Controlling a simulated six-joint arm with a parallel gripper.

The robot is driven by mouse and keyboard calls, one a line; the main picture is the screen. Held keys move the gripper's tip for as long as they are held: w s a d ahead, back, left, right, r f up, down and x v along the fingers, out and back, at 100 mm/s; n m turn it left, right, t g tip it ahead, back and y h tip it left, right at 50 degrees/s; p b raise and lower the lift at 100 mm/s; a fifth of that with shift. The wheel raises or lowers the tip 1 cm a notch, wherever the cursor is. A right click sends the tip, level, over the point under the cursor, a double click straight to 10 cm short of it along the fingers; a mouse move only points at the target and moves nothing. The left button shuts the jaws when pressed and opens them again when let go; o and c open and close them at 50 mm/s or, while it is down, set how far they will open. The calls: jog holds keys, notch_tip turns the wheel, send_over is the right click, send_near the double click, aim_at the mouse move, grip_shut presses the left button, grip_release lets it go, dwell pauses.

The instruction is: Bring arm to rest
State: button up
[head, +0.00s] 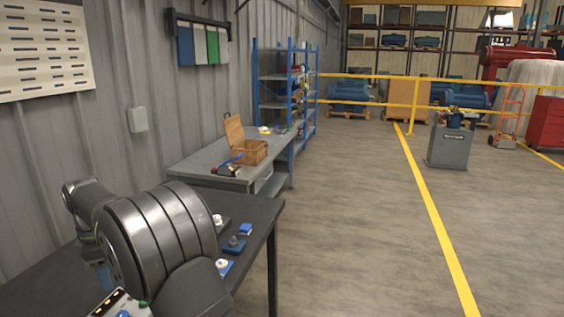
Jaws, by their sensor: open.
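My arm fills the lower left of the head view, a large dark grey joint in front with a smaller link behind it. My gripper does not show; the arm hides that part of the black table (262,222). Small blue stands are on the table to the right of the arm. One blue stand (235,244) has a grey top, and a blue block (245,229) is just behind it. A white round part (222,263) sits on a blue base nearer the camera. A small white part (217,219) is farther back.
A grey workbench (200,165) with an open wooden box (250,152) stands behind the table along the wall. A control panel (122,305) with coloured buttons is at the bottom left.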

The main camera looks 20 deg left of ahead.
aim_at(122, 315)
notch_tip(122, 315, down, 14)
jog(key=shift+r, duration=0.15)
jog(key=m, duration=0.3)
jog(key=shift+m, duration=0.4)
jog(key=m, duration=0.4)
jog(key=shift+m, duration=0.3)
jog(key=m, duration=0.4)
jog(key=shift+m, duration=2.4)
